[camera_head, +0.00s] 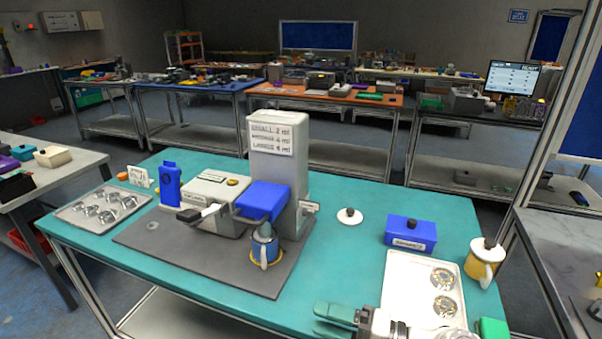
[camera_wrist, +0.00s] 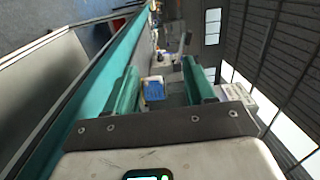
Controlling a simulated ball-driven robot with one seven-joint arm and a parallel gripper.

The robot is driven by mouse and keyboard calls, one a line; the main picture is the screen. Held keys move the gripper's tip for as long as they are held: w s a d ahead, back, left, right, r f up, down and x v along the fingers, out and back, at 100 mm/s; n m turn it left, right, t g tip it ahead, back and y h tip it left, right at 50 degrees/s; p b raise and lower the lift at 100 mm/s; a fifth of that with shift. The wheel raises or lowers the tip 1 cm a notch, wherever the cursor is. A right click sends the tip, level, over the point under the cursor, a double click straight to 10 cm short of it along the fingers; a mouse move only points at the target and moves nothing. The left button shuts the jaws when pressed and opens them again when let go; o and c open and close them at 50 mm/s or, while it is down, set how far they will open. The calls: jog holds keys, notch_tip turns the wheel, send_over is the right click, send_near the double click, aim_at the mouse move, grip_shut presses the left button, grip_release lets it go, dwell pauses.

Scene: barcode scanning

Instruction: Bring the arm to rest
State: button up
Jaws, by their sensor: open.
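My gripper (camera_head: 322,320) is low in the head view, at the front edge of the teal table (camera_head: 345,205). Its two green fingers point left. In the wrist view my gripper (camera_wrist: 160,72) has its fingers wide apart with nothing between them. It holds nothing. Part of my arm is cut off by the bottom of the head view.
A grey machine with a tall column (camera_head: 278,135) and a blue block stands on a dark mat (camera_head: 140,235); a blue mug (camera_head: 264,248) is under it. Right of it are a white tray (camera_head: 398,275), blue box (camera_head: 411,233), yellow mug (camera_head: 482,265) and white lid (camera_head: 349,217).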

jog(key=s+d+f+n+g+h, duration=0.2)
jog(key=s+d+f+h, duration=0.8)
jog(key=s+f, duration=0.4)
jog(key=s+d+f+n+g+h, duration=0.1)
jog(key=s+d+f+g+h, duration=0.1)
jog(key=s+d+h, duration=0.5)
jog(key=s+d+g, duration=0.1)
jog(key=s+d, duration=0.4)
jog(key=s, duration=0.4)
jog(key=shift+s, duration=0.2)
jog(key=shift+d, duration=0.1)
